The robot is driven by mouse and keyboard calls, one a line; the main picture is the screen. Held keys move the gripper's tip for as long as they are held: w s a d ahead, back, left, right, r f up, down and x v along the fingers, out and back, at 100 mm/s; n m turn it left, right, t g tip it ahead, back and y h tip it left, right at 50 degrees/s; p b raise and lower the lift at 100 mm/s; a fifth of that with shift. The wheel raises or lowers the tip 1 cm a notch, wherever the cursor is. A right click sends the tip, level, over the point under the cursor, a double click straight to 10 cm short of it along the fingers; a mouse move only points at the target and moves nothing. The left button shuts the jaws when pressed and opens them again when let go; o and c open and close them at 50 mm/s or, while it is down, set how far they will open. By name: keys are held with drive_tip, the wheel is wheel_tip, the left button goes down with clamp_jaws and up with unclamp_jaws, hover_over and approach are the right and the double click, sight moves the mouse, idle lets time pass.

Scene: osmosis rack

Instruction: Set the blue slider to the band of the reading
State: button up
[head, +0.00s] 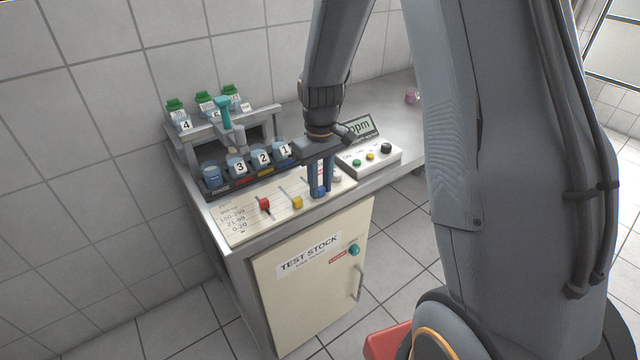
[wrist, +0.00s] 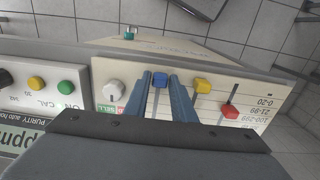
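The blue slider (wrist: 160,79) sits on a cream panel (head: 240,228) with printed bands, among them 0-20, 21-99 and 100-299. My gripper (head: 320,192) reaches down over it, one finger on each side of the blue knob. In the wrist view the fingertips (wrist: 161,77) flank the knob closely; I cannot tell whether they touch it. The meter display (head: 360,126) shows "ppm", but its number is hidden behind my gripper.
The yellow slider (head: 297,202) is close beside my gripper, with the red slider (head: 264,203) farther left. A white dial (wrist: 114,91) is on the other side. Numbered cups stand in a rack (head: 225,188) behind. The meter box (head: 372,160) has colored buttons.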

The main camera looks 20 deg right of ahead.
clamp_jaws()
drive_tip(key=shift+w+a+b, duration=0.1)
drive_tip(key=shift+w+a, duration=0.15)
drive_tip(key=shift+w, duration=0.45)
drive_tip(key=shift+w+a+b, duration=0.15)
drive_tip(key=shift+w+a, duration=0.05)
drive_tip(key=shift+w, duration=0.55)
drive_tip(key=shift+w+a+b, duration=0.1)
drive_tip(key=shift+w+a, duration=0.15)
drive_tip(key=shift+w, duration=0.45)
drive_tip(key=o, duration=0.5)
unclamp_jaws()
wheel_tip(320, 180, up, 8)
drive_tip(key=b, duration=0.1)
drive_tip(key=shift+b, duration=0.4)
